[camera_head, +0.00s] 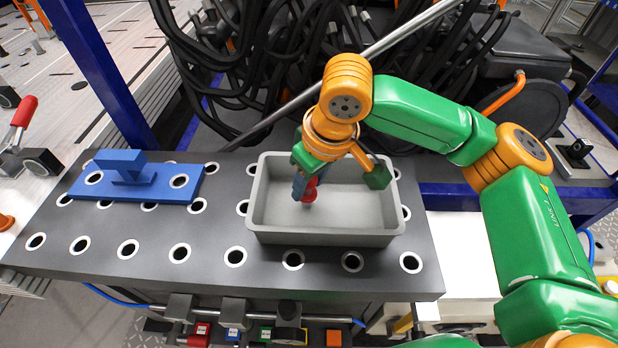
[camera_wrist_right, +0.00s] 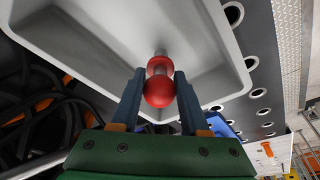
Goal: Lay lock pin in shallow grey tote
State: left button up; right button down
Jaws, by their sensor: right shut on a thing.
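The lock pin shows a red ball end (camera_wrist_right: 159,90) and a short grey shaft in the right wrist view, and its red part (camera_head: 310,190) shows small in the head view. My right gripper (camera_head: 306,184) is shut on the lock pin, which sits between its fingertips (camera_wrist_right: 158,88). The gripper is over the inside of the shallow grey tote (camera_head: 350,239), left of its middle. The tote also shows in the right wrist view (camera_wrist_right: 100,40). I cannot tell whether the pin touches the tote floor. My left gripper is not in view.
The tote stands on a dark plate (camera_head: 210,270) with several ringed holes. A blue block with a raised handle (camera_head: 130,188) lies on the plate's left. Black hoses (camera_head: 270,60) and a slanted metal bar (camera_head: 415,27) are behind. Coloured connectors (camera_head: 265,333) hang below the front edge.

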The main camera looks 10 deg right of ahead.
jog(key=shift+s+f, duration=0.2)
jog(key=shift+s, duration=0.05)
jog(key=shift+w+f, duration=0.1)
jog(key=shift+c, duration=2)
grip_release()
jog(key=v, duration=1.2)
jog(key=shift+d, duration=0.1)
